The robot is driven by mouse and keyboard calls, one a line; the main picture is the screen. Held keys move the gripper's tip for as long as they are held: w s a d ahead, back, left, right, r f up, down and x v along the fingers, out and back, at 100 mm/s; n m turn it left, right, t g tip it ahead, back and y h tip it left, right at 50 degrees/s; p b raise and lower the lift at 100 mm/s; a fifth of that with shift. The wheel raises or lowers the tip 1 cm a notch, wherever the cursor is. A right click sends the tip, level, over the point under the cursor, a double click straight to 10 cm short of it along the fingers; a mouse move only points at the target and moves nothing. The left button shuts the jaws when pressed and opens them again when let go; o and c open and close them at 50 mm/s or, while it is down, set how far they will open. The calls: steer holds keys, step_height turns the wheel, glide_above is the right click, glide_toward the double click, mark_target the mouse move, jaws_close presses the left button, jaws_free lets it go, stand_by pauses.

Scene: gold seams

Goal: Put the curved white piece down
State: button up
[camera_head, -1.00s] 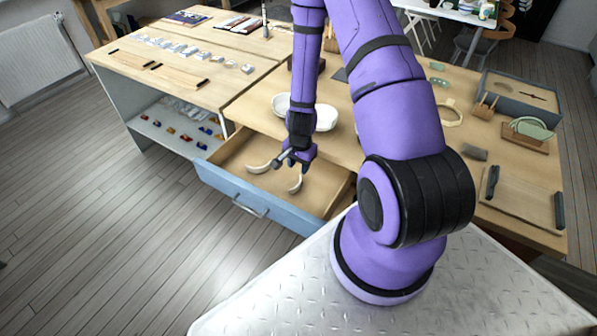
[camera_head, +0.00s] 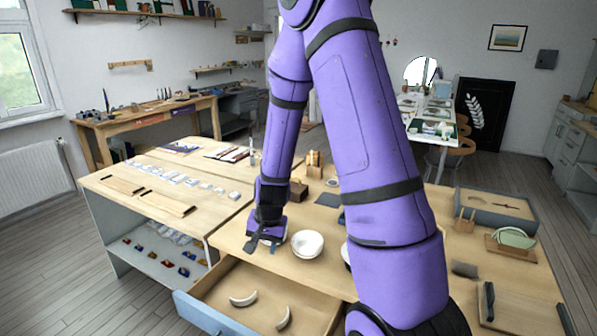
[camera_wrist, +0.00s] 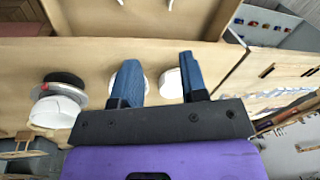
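Two curved white pieces lie apart on the floor of the open drawer, one on the left (camera_head: 243,299) and one on the right (camera_head: 283,317). The drawer (camera_head: 205,312) has a blue front and is pulled out from the wooden bench. My gripper (camera_head: 262,245) is above the bench top behind the drawer, clear of both pieces. In the wrist view its two blue fingers (camera_wrist: 158,72) stand apart with nothing held between them. Parts of the curved pieces show at the top edge of that view.
A white bowl (camera_head: 307,243) stands on the bench right of my gripper, and another is partly hidden by my arm. A grey-blue tray (camera_head: 497,208) and a green piece on a stand (camera_head: 513,238) are at the right. Shelves with colored pieces are left of the drawer.

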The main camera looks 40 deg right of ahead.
steer(key=s+a+r+n+t, duration=0.1)
steer(key=s+a+r+n, duration=0.2)
steer(key=r, duration=0.7)
steer(key=s+a+r+n+t, duration=0.1)
steer(key=s+a+r+n, duration=0.15)
steer(key=r, duration=0.65)
steer(key=s+a+r+n, duration=0.1)
steer(key=s+r+n, duration=0.1)
steer(key=s+r, duration=0.4)
steer(key=s+a+r+n+t, duration=0.1)
steer(key=s+r+n, duration=0.1)
steer(key=s+r, duration=0.4)
steer(key=s, duration=0.4)
steer(key=shift+s+a+r+h, duration=0.2)
steer(key=shift+s+r+h, duration=0.05)
steer(key=shift+s+h, duration=0.05)
